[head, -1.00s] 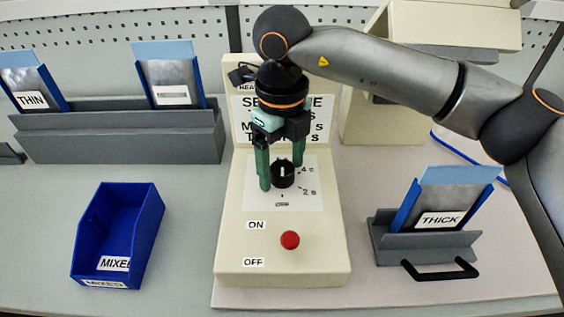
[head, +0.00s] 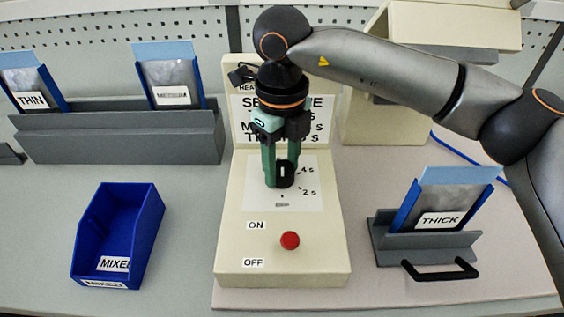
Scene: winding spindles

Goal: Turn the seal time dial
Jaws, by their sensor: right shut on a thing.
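The seal time dial is a black knob (head: 283,173) with a white pointer line, on a white label panel of the cream control box (head: 240,205). The marks "4 s" and "2 s" show to its right. The white line stands roughly upright in the picture. My right gripper (head: 281,172) reaches down from above with green fingers and is shut on the dial, one finger at each side. The fingers hide part of the dial and the panel. My left gripper is not in view.
A blue MIXED bin (head: 105,235) stands left. A grey rack (head: 120,135) holds THIN and medium pouches. A grey stand (head: 425,248) with a THICK pouch is at the right. A printed sign stands behind the dial.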

